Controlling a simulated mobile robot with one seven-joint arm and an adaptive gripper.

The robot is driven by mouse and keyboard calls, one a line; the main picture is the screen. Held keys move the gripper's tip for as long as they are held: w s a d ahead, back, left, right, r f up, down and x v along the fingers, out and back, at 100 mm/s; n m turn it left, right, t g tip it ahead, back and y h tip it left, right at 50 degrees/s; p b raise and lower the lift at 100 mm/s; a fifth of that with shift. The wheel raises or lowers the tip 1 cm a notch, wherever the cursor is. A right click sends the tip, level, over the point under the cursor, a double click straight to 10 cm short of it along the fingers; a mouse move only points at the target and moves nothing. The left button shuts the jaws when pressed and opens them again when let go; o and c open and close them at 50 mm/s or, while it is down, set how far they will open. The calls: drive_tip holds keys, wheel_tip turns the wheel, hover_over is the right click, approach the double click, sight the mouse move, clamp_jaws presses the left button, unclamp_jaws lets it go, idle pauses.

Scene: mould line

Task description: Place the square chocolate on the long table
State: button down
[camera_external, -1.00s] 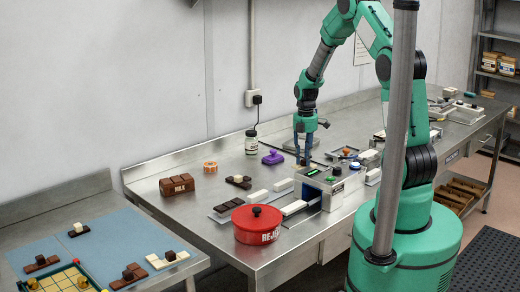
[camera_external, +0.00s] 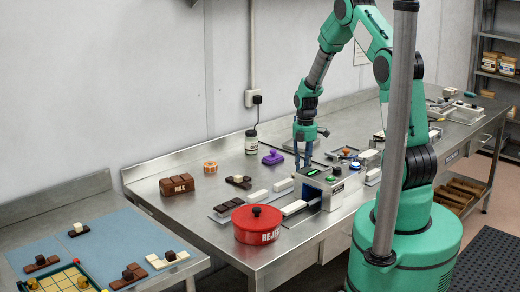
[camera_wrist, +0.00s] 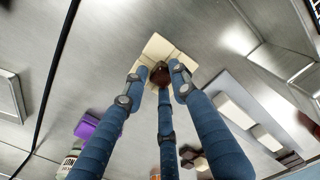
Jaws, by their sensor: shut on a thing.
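My gripper (camera_external: 303,166) points down low over the long steel table (camera_external: 190,206), behind the small grey machine. In the wrist view, the three blue fingers of my gripper (camera_wrist: 159,78) close around a dark brown cube (camera_wrist: 160,74). A flat cream square chocolate (camera_wrist: 155,50) shows beneath or behind the cube, partly covered by it and the fingers. The cube seems to sit on the square. I cannot tell whether the square touches the table. In the external view, the held piece is too small to make out.
A grey machine (camera_external: 327,186) stands close in front of my gripper. A purple-handled tool (camera_external: 272,158), a jar (camera_external: 251,142) and an orange roll (camera_external: 210,167) lie left of it. A red reject pot (camera_external: 257,224) and a milk chocolate block (camera_external: 177,185) stand further left.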

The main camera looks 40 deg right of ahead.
drive_tip(key=shift+f, duration=0.15)
drive_tip(key=c, duration=1.4)
unclamp_jaws()
wheel_tip(320, 180, up, 12)
drive_tip(key=shift+p, duration=0.4)
drive_tip(key=shift+r, duration=0.2)
